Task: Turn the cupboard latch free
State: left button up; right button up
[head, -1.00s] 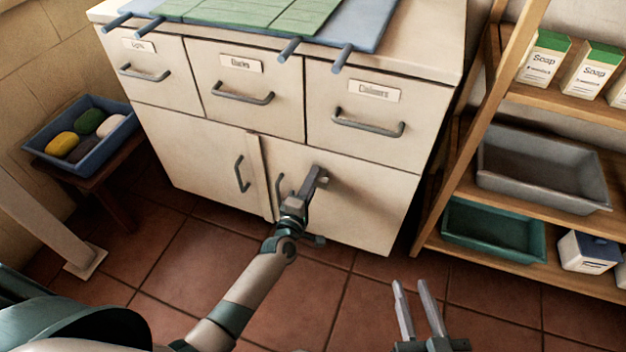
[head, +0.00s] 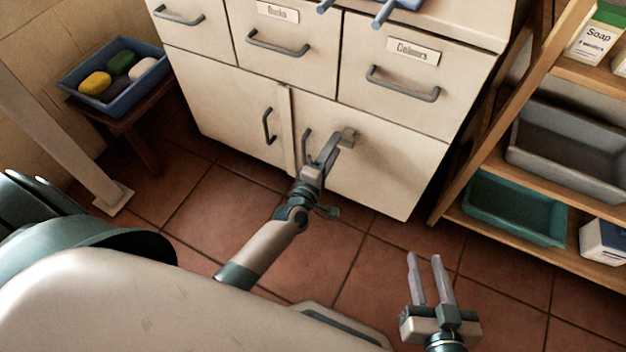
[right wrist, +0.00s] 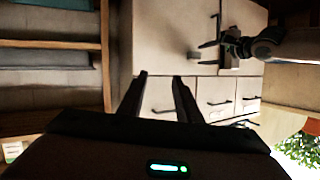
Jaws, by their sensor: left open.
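The cupboard is a cream cabinet with two lower doors. A small grey block, seemingly the latch (head: 348,137), sits on the right door (head: 385,165); it also shows in the right wrist view (right wrist: 193,55). My left gripper (head: 334,145) is at the right door, its fingers open and pointing at the block. Whether a finger touches the block I cannot tell. The right door's handle (head: 306,143) is just left of the fingers, partly hidden by them. My right gripper (head: 424,256) is open and empty above the floor, right of the cupboard front.
Drawers with bar handles (head: 402,84) are above the doors. A wooden shelf (head: 470,150) with a grey tub (head: 565,160) and a green tub (head: 510,210) stands on the right. A blue tray (head: 72,80) sits on a stool at left. Tiled floor is open in front.

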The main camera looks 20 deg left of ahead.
pick_arm(q)
jog(key=s, duration=1.3)
jog(key=shift+a+p, duration=0.25)
jog(key=shift+p, duration=0.15)
pick_arm(e)
jog(key=f+g, duration=0.1)
jog(key=s+d+f, duration=0.1)
jog(key=shift+s+f+g+h, duration=0.2)
jog(key=shift+f+g+h, duration=0.15)
jog(key=shift+g+h, duration=0.05)
